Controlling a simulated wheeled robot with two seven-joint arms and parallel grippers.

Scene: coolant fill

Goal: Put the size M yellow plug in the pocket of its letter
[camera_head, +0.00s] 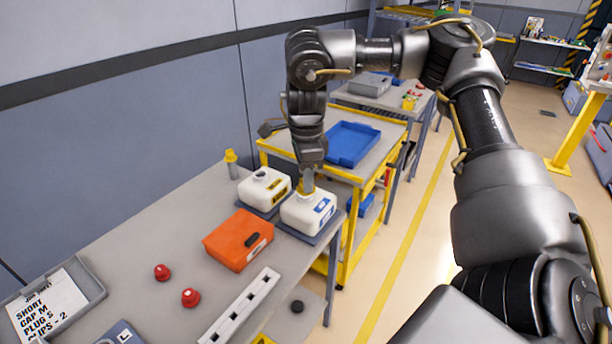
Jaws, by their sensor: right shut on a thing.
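My right gripper (307,184) points down at the mouth of the white jug with the blue label (308,213). It is shut on a small yellow piece, probably the yellow plug (306,195), right at the jug's top. The piece is small and partly covered by the fingers; I cannot read its size or tell whether it touches the jug. A blue piece marked L (122,333) shows at the bottom edge. I see no pocket marked M. My left gripper is not in view.
A second white jug (264,187), a yellow-topped bottle (231,163), an orange case (238,240), two red knobs (162,272) and a white strip with square holes (240,305) stand on the grey bench. A grey tray (92,283) holds a note. A blue tray (353,144) lies on the yellow-edged cart.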

